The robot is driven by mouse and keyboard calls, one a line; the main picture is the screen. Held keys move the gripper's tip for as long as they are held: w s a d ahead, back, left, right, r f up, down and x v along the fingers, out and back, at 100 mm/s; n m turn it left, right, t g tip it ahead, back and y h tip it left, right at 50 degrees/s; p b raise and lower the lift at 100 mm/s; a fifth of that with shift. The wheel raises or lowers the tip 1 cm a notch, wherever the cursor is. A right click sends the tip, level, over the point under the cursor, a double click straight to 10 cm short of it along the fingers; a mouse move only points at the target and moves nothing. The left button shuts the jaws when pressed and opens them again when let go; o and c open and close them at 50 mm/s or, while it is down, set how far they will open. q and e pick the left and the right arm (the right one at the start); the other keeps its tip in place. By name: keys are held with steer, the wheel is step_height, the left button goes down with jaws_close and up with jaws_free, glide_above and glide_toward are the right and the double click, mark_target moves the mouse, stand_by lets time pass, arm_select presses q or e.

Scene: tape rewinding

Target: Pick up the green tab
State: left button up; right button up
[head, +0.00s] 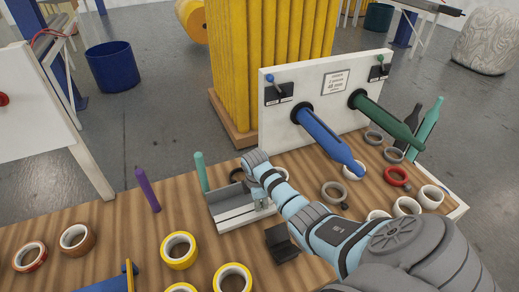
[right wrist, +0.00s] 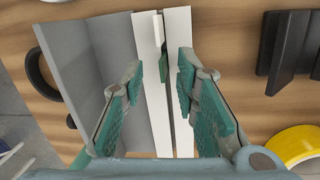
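In the right wrist view, the green tab (right wrist: 163,64) is a small dark green piece in the narrow slot between two white rails (right wrist: 179,30). Only a little of it shows, just below a pale upright piece. My right gripper (right wrist: 160,72) is open, with one teal-padded finger on each side of the tab. I see no contact with the tab. In the head view my right gripper (head: 263,203) is over the grey and white tray (head: 232,222), and the tab cannot be made out there. My left gripper is not in view.
A black block (head: 281,243) stands just right of the tray. A teal peg (head: 201,172) and a purple peg (head: 147,189) stand to its left. Yellow tape rolls (head: 178,250) lie in front. A white panel with blue (head: 330,140) and green spindles stands behind.

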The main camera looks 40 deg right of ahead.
steer(key=shift+f, duration=0.35)
steer(key=shift+s+r, duration=0.15)
steer(key=shift+c, duration=0.4)
jaws_close()
steer(key=shift+r, duration=0.15)
